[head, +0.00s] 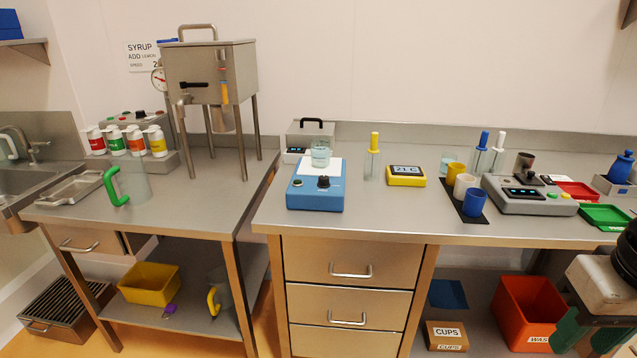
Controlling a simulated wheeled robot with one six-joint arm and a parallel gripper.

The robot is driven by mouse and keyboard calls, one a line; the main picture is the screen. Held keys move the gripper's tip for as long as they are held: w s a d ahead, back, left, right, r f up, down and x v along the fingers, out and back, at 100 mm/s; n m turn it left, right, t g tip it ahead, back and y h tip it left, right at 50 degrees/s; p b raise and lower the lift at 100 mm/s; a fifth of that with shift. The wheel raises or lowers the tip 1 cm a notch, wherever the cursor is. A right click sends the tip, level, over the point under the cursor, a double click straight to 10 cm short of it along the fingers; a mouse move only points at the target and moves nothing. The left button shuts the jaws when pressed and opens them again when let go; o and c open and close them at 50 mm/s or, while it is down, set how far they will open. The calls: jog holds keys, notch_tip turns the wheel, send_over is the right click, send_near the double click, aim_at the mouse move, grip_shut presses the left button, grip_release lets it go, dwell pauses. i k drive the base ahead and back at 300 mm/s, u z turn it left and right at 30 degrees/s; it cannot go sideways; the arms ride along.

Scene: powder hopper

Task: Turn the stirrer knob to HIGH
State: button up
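The stirrer (315,193) is a blue box with a white top plate, standing near the left end of the right-hand bench. A glass beaker (320,155) with pale contents stands on the plate. The black stirrer knob (323,182) is on the sloped front, right of a small round greenish part. The knob's pointer and any HIGH mark are too small to read. My gripper (585,343) seems to show at the lower right corner, with dark green parts under a whitish body. It is far from the stirrer, cut by the frame edge, and its opening is unclear.
A yellow display unit (406,175) and a yellow-topped holder (374,158) stand right of the stirrer. A grey box with a black handle (310,138) is behind it. The steel hopper (210,72) stands left, past a gap between benches. Bench in front of the stirrer is clear.

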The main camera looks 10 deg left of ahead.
aim_at(324, 180)
jog(key=u, duration=0.55)
jog(key=i, duration=1)
jog(key=z, duration=0.5)
